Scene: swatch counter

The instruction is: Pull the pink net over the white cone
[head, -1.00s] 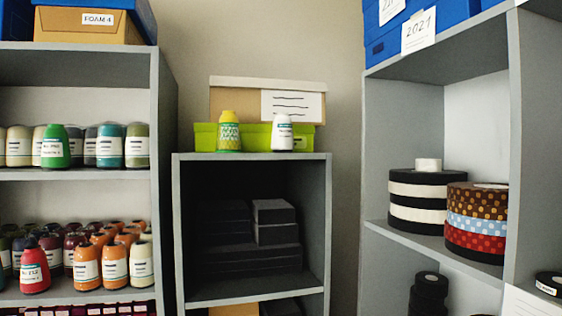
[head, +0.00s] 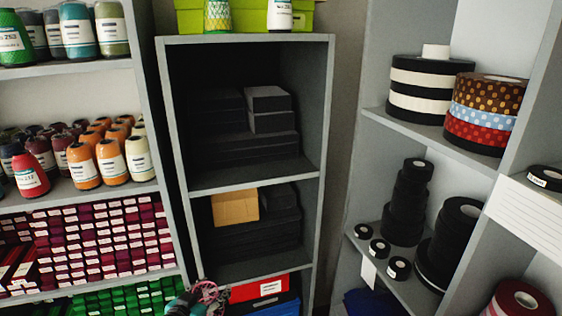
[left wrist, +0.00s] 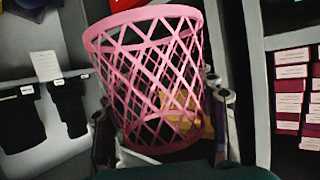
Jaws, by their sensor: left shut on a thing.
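The white cone (head: 280,15) stands on top of the middle shelf unit, cut off by the upper edge of the head view. The pink net (left wrist: 150,80) is an open lattice sleeve with a wide round rim, large in the left wrist view. A small part of the net (head: 208,291) shows at the bottom of the head view. My left gripper (left wrist: 164,118) has a finger on either side of the net and is shut on it. In the head view the left gripper (head: 192,301) is well below the cone. My right gripper is not in view.
A yellow cone in a green net (head: 217,16) stands left of the white cone, with a lime-green box (head: 245,15) behind them. The middle shelf unit (head: 245,39) has a projecting top edge. Cone shelves flank it left, ribbon shelves (head: 395,125) right.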

